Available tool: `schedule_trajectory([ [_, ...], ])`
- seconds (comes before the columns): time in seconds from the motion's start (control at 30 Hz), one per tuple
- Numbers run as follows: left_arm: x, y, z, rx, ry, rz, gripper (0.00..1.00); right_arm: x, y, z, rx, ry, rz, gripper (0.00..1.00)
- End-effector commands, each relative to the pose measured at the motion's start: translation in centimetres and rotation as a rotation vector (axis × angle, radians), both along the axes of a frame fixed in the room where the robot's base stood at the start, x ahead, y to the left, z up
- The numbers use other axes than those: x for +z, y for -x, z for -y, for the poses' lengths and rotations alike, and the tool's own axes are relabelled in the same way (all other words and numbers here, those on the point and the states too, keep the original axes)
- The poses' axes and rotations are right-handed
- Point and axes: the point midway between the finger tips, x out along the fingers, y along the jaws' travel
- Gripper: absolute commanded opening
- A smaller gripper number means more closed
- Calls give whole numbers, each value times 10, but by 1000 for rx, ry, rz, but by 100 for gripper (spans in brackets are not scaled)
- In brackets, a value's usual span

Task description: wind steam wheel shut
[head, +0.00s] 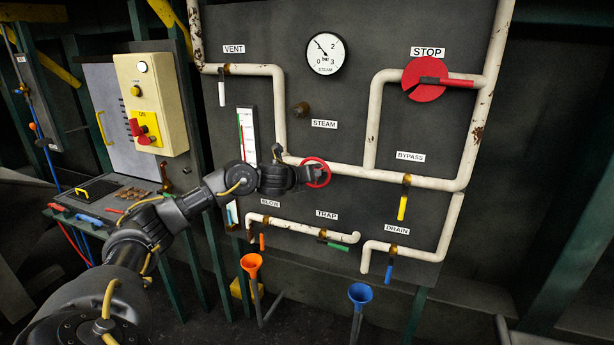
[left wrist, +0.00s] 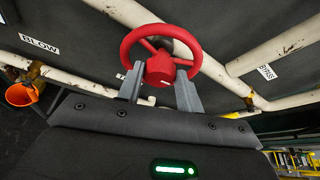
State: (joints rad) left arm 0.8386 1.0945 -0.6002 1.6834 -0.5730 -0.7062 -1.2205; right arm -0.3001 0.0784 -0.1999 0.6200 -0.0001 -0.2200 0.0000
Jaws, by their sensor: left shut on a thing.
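The red steam wheel (head: 325,163) sits on the cream pipe below the STEAM label (head: 324,125) on the dark panel. My left gripper (head: 308,174) reaches it from the left and covers part of it. In the left wrist view the wheel (left wrist: 130,38) shows its rim, spokes and hub. The two grey fingers of my left gripper (left wrist: 159,92) stand on either side of the wheel's hub and are closed on it. The steam gauge (head: 325,54) above has its needle pointing to the upper left. My right gripper is not in view.
A red STOP disc (head: 437,79) is at the upper right of the panel. Valve levers for VENT (head: 222,93), BYPASS (head: 402,207), BLOW (head: 262,240) and DRAIN (head: 389,272) surround the wheel. Orange (head: 251,262) and blue (head: 360,294) funnels stand below. A cream control box (head: 151,105) is at left.

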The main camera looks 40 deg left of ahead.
Motion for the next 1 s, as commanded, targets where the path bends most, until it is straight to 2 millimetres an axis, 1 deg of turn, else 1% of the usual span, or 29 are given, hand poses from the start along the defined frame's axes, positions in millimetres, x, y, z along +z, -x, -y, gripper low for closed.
schedule_trajectory([
  [0.3, -2, 0, 2, -2, -109, -41, 13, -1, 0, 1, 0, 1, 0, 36],
  [0.83, -2, 0, 2, -2, -131, -51, 13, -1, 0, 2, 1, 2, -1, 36],
  [0.87, -2, 0, 2, -2, -131, -50, 37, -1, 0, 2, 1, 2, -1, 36],
  [1.0, -2, 0, 2, -2, -130, -49, 56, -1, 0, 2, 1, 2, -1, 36],
])
